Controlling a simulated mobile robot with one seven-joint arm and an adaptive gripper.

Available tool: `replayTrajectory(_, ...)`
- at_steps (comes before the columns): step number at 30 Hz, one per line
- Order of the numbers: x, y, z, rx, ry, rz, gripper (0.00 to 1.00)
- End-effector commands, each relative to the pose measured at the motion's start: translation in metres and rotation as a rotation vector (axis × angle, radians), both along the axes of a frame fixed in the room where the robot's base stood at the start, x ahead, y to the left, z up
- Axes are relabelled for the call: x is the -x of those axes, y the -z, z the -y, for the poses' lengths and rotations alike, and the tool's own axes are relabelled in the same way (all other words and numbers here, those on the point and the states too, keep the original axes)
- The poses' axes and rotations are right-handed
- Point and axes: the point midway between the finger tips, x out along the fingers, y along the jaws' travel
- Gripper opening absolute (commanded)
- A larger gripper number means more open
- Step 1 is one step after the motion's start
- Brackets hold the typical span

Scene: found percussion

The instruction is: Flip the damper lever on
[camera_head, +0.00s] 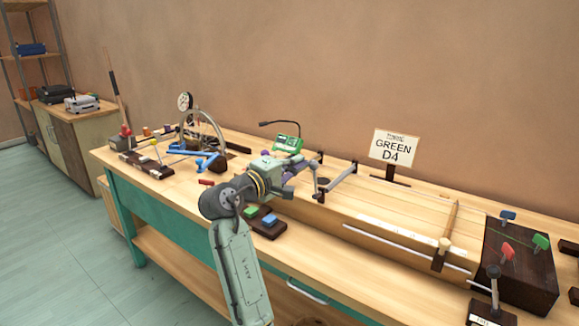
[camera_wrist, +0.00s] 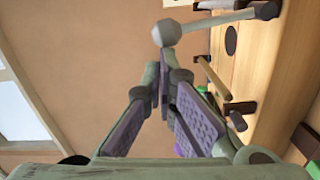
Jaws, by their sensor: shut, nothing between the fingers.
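A grey lever (camera_head: 340,180) with a pale ball knob is mounted on the long wooden instrument, just right of my gripper (camera_head: 306,165); it looks like the damper lever. In the wrist view its rod (camera_wrist: 222,22) runs from a dark mount at upper right to the round knob (camera_wrist: 166,33). My gripper shows there too (camera_wrist: 165,78), with its fingertips together and nothing between them. The knob appears just beyond the fingertips; I cannot tell whether they touch.
A sign reading GREEN D4 (camera_head: 395,147) stands behind the instrument box (camera_head: 390,215). Green and blue buttons (camera_head: 260,217) sit below my gripper. A green device (camera_head: 287,143) stands behind.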

Motion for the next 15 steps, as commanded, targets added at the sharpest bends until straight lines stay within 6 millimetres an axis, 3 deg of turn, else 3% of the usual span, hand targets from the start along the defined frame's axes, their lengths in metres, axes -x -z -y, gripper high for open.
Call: replayTrajectory(15,0.027,-0.009,0.037,-0.366,0.001,0.266,0.00)
